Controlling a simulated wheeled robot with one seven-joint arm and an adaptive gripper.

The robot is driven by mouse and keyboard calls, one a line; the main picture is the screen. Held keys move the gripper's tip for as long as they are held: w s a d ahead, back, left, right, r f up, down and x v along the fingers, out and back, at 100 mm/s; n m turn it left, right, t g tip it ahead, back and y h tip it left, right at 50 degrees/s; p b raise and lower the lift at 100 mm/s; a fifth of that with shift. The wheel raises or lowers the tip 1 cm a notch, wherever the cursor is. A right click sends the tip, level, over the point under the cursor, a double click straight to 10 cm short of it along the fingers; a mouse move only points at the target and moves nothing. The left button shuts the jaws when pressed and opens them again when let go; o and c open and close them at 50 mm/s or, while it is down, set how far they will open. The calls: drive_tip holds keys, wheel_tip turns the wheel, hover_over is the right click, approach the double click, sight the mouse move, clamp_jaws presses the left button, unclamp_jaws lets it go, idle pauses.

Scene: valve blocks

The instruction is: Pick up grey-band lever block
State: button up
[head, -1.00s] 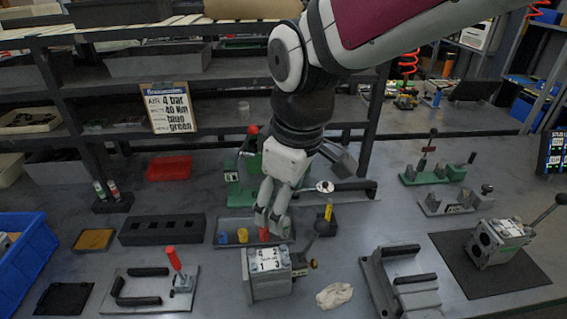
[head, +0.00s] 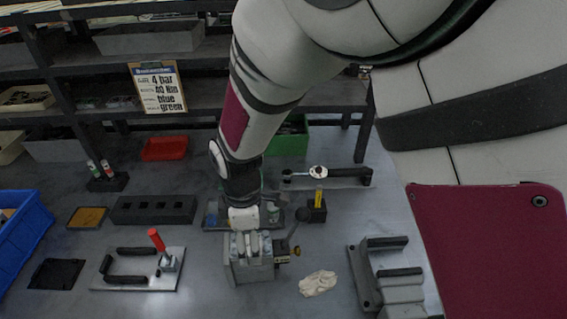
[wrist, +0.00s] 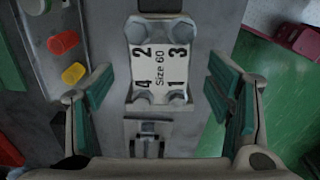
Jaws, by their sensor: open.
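A grey lever block (head: 250,272) stands on the bench, with a dark lever (head: 291,232) slanting up to a ball knob and a brass fitting on its right side. In the wrist view its top (wrist: 160,62) carries a white plate reading "Size 60" and 1 to 4, with bolts at the corners. My gripper (head: 250,243) is directly over the block, pointing down. In the wrist view its two green-padded fingers (wrist: 160,88) are apart, on either side of the block. Contact cannot be told. No grey band can be made out on the block.
A tray (head: 212,213) of coloured caps lies just behind the block. A white cloth (head: 318,283) lies to the right, beside a grey handled fixture (head: 368,278). A plate with a red lever (head: 140,270) is left. A torque wrench (head: 325,175) lies behind.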

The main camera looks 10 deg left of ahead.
sight(234, 273)
drive_tip(key=shift+f+p, duration=0.45)
drive_tip(key=shift+f, duration=3.85)
drive_tip(key=shift+a+r, duration=0.1)
clamp_jaws()
